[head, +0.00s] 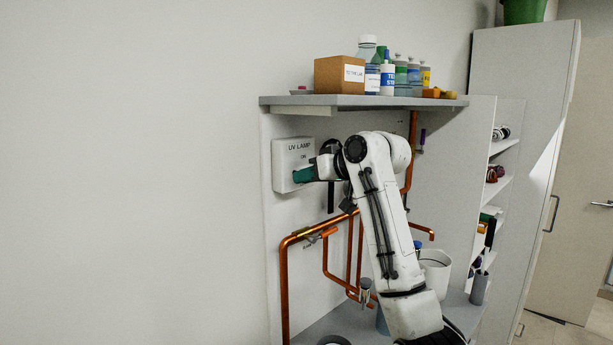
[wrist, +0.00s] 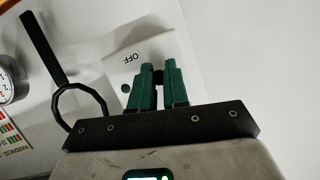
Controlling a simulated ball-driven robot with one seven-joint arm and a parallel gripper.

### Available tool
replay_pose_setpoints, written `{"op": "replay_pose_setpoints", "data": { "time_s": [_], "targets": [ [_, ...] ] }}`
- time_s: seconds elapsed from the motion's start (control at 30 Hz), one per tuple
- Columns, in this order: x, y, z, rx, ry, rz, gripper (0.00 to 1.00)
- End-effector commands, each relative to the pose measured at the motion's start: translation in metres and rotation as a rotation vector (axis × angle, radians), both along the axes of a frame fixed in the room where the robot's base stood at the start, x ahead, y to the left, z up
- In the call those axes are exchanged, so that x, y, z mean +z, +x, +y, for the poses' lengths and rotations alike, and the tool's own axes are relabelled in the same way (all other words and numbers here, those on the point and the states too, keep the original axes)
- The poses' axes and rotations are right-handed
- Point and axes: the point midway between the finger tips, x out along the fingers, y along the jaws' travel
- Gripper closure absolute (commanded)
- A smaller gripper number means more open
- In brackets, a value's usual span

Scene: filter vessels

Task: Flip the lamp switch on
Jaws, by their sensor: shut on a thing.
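The UV lamp switch box (head: 287,152) is a white box on the back panel under the shelf, with "UV LAMP" and "ON" printed on its face. It also shows in the wrist view (wrist: 118,76), where an "OFF" label appears upside down. My gripper (head: 300,175) has teal fingers and is at the front of the box, low on its face. In the wrist view my gripper (wrist: 158,82) is shut on the dark switch lever (wrist: 158,76), which shows between the fingertips. The fingers hide most of the lever, so I cannot tell its position.
Above is a grey shelf (head: 300,101) with a cardboard box (head: 338,76) and several bottles. Copper pipes (head: 284,290) with orange valve handles run below. A black ring-shaped handle (wrist: 58,105) and part of a gauge (wrist: 6,82) are at left in the wrist view. The left wall is bare.

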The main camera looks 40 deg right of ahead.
Motion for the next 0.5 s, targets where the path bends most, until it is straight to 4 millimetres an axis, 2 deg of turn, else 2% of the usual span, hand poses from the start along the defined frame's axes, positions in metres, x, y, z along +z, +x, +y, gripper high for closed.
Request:
{"op": "replay_pose_setpoints", "data": {
  "time_s": [0.07,0.5],
  "targets": [
    [0.0091,0.0008,-0.0001,-0.001,-0.006,0.029,1.0],
    [0.0135,0.0014,-0.0004,-0.003,-0.008,0.141,1.0]
  ]
}}
